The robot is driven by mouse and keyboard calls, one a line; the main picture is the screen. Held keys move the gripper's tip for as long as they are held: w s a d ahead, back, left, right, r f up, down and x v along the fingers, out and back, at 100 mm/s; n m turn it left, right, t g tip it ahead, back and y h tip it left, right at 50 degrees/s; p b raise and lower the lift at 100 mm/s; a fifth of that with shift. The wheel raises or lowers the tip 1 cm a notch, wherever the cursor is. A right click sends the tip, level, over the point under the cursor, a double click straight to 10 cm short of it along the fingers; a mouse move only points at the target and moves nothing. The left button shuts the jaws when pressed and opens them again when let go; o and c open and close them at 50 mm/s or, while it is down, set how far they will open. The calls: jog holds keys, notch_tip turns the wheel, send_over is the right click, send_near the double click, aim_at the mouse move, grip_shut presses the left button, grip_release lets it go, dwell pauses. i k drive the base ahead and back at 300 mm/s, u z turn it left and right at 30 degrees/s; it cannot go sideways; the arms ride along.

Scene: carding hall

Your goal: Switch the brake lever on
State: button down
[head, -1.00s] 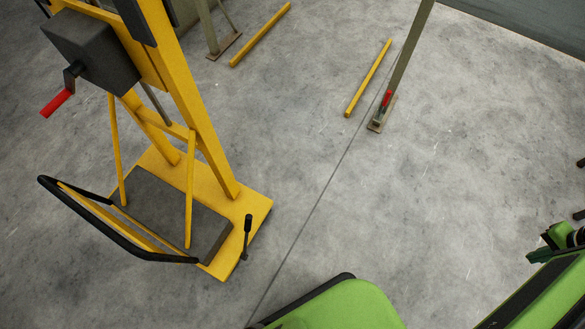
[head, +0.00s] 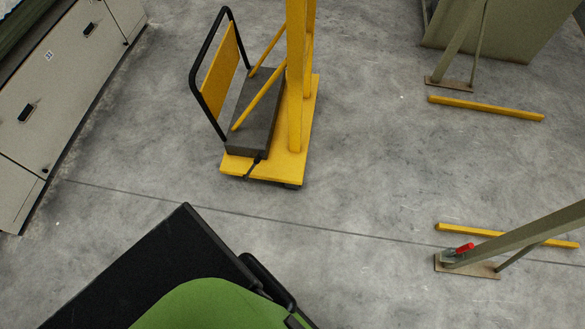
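A small black lever (head: 252,167), which looks like the brake lever, is at the near edge of a yellow wheeled base (head: 278,167). It shows small, and I cannot tell which setting it is in. The base carries a dark grey block (head: 258,110), a yellow upright post (head: 296,90) and a black tubular push handle (head: 208,108) on its left. My gripper is not in view. Only my green and black body shows at the bottom, apart from the base with bare floor between.
Grey cabinets (head: 75,75) stand at the left. At the right, a grey-green post (head: 530,232) has a red-handled clamp (head: 463,248) at its foot. Yellow bars (head: 485,108) lie on the floor near the posts. The floor (head: 370,180) between is clear.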

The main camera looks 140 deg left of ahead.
aim_at(261, 155)
jog(key=u, duration=4.85)
jog(key=i, duration=0.1)
jog(key=z, duration=1.85)
jog(key=k, duration=0.25)
jog(key=u, duration=2.6)
jog(key=k, duration=0.75)
jog(key=z, duration=0.35)
jog(key=i, duration=1.65)
jog(key=u, duration=0.2)
